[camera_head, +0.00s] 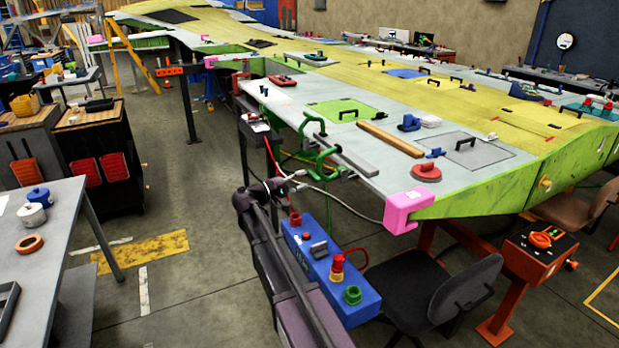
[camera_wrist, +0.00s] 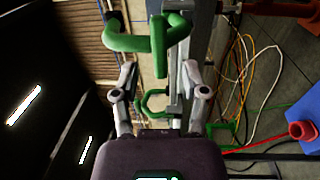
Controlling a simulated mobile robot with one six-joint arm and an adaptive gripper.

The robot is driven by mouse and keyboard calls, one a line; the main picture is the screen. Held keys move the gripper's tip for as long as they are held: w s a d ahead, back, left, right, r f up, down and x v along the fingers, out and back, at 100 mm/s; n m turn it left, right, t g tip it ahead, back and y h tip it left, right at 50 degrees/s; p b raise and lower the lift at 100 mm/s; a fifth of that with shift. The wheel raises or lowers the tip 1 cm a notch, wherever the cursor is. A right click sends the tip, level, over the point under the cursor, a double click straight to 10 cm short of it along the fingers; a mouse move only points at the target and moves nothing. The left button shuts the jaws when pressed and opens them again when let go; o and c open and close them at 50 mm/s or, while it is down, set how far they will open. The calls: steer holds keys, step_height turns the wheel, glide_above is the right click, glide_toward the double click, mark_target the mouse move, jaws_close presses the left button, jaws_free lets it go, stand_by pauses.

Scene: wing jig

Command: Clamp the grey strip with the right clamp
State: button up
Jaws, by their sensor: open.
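The grey strip (camera_head: 357,162) lies along the near edge of the wing panel, beside a longer wooden strip. My gripper (camera_head: 299,179) is just below and left of the right clamp. In the wrist view my gripper (camera_wrist: 158,72) is open, its fingers spread around the line of a green clamp (camera_wrist: 150,40) ahead. Another green clamp part (camera_wrist: 155,102) shows between the fingers; contact is unclear.
A pink corner block (camera_head: 407,208) caps the wing's near corner. A blue box (camera_head: 325,265) with knobs is below my gripper. Loose cables (camera_wrist: 245,85) hang beside the clamps. A black chair (camera_head: 430,290) stands under the wing's edge. The wooden strip (camera_head: 390,139) lies behind the grey one.

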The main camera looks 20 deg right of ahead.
steer(key=shift+d+r, duration=0.1)
steer(key=shift+d, duration=1.3)
jaws_close()
